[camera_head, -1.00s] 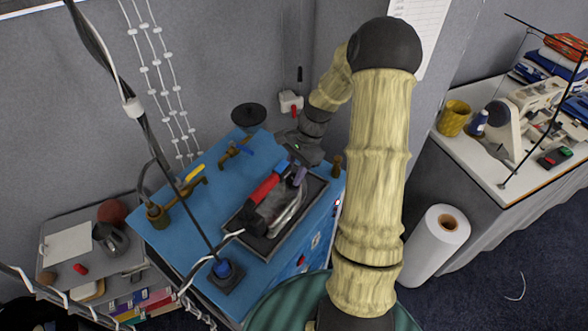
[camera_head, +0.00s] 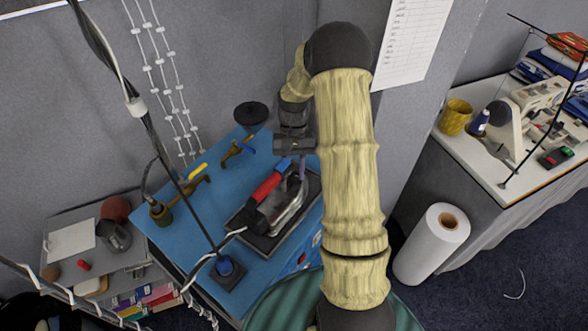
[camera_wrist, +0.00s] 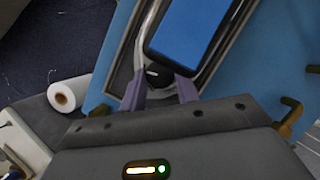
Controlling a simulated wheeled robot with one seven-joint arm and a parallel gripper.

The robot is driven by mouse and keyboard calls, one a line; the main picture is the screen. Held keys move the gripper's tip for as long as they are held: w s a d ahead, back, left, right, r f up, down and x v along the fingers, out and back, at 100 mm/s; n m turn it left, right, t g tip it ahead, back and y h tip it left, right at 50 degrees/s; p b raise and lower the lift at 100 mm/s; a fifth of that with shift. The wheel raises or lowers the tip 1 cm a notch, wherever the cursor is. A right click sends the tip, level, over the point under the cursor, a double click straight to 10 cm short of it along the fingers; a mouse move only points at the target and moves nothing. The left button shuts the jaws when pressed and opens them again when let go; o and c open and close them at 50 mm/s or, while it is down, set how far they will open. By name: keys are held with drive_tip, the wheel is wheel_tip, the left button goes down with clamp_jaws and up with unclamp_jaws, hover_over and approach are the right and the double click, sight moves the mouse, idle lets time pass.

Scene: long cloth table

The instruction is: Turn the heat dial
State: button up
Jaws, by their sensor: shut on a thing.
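The iron (camera_head: 290,210) lies on a dark tray (camera_head: 313,189) on the blue table. In the head view my gripper (camera_head: 302,170) is at the iron's far end, and the dial is hidden there.
Brass valves with yellow (camera_head: 196,173) and blue (camera_head: 243,147) levers stand left of the iron. A white roll (camera_head: 432,245) stands on the floor to the right, beside a sewing table.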

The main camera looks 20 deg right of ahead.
drive_tip(key=shift+w+a+n+h, duration=0.1)
drive_tip(key=shift+n+h, duration=0.5)
drive_tip(key=shift+n, duration=1.1)
drive_tip(key=o, duration=1)
drive_tip(key=shift+w+r+b, duration=0.3)
drive_tip(key=shift+r+b, duration=0.05)
drive_tip(key=shift+r, duration=0.2)
drive_tip(key=b+v, duration=0.3)
drive_tip(key=v, duration=1.3)
drive_tip(key=shift+w+a+r, duration=0.1)
drive_tip(key=shift+w, duration=0.05)
